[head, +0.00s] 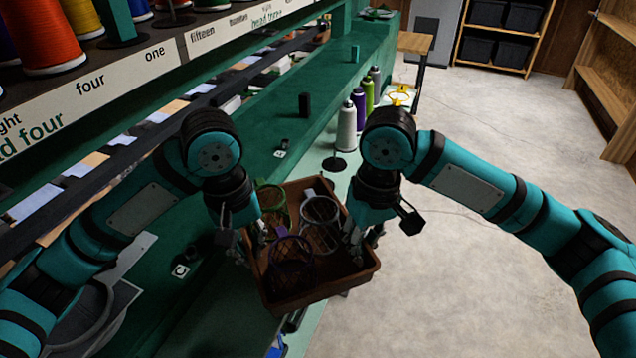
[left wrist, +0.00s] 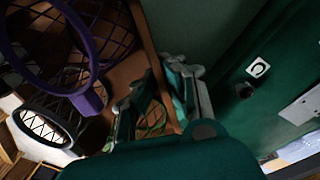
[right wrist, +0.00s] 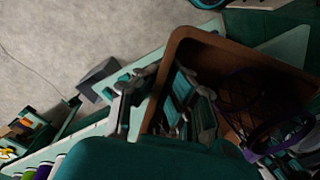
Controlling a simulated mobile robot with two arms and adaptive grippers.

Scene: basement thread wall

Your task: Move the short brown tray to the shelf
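The short brown tray (head: 312,292) is between my two grippers over the edge of the green counter, in the lower middle of the head view. Its wall also shows in the left wrist view (left wrist: 150,62) and the right wrist view (right wrist: 166,72). It holds a green hoop (head: 270,196), a grey hoop (head: 320,210) and a purple hoop (head: 291,262). My left gripper (head: 242,250) has its fingers on both sides of the left wall. My right gripper (head: 358,240) has its fingers on both sides of the right wall. Both seem closed on it; their fingertips are partly hidden.
A long green counter (head: 335,95) runs away along the wall, below a labelled thread rack (head: 130,60). Open floor (head: 490,150) lies right. Dark bins (head: 480,48) fill a far shelf.

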